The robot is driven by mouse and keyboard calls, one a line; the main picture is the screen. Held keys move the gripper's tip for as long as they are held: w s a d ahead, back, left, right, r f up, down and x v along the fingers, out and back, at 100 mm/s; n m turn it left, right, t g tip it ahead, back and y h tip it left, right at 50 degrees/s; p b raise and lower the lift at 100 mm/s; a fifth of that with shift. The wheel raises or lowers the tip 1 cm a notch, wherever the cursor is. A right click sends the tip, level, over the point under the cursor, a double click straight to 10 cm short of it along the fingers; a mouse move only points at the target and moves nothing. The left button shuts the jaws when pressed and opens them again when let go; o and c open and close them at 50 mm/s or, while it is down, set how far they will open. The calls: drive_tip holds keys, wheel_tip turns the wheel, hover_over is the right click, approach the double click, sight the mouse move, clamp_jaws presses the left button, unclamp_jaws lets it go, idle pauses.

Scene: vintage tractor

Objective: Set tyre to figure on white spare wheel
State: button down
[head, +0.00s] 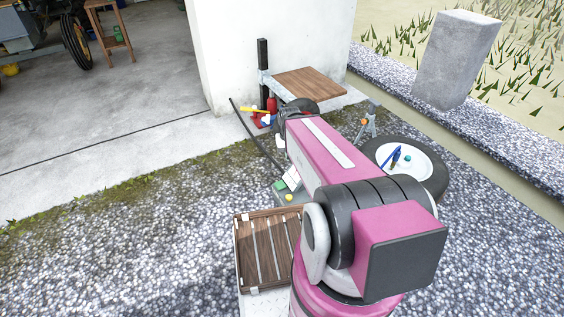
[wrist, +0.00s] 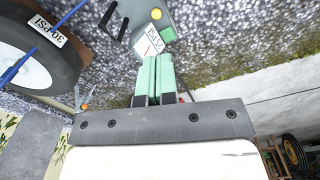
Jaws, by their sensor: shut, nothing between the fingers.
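The spare wheel (head: 425,182) lies flat on the gravel at right, a black tyre around a white disc (head: 378,152); blue sticks lie on the disc. In the wrist view the spare wheel (wrist: 65,75) is at upper left, with a white tag (wrist: 47,30) reading "30 PSI". A grey-green box (head: 283,193) with a white dial face and a yellow knob (head: 289,197) stands left of my arm. In the wrist view its dial face (wrist: 149,46), with a red needle, is just beyond my gripper (wrist: 154,60). The gripper's pale green fingers are shut and empty. Whether they touch the box is unclear.
A slatted wooden rack (head: 262,262) stands in front of the box. A wooden-topped stand (head: 310,82) with red and yellow items is by the wall. A concrete block (head: 455,60) stands behind the wheel. Gravel at left is clear.

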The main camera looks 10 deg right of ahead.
idle(0.8)
drive_tip(key=n, duration=0.3)
hover_over(278, 185)
wheel_tip(278, 185, down, 25)
drive_tip(key=shift+d+f, duration=0.1)
drive_tip(key=shift+f, duration=0.15)
drive_tip(key=shift+f, duration=0.1)
wheel_tip(278, 185, down, 13)
drive_tip(key=shift+r, duration=0.1)
drive_tip(key=shift+f, duration=0.5)
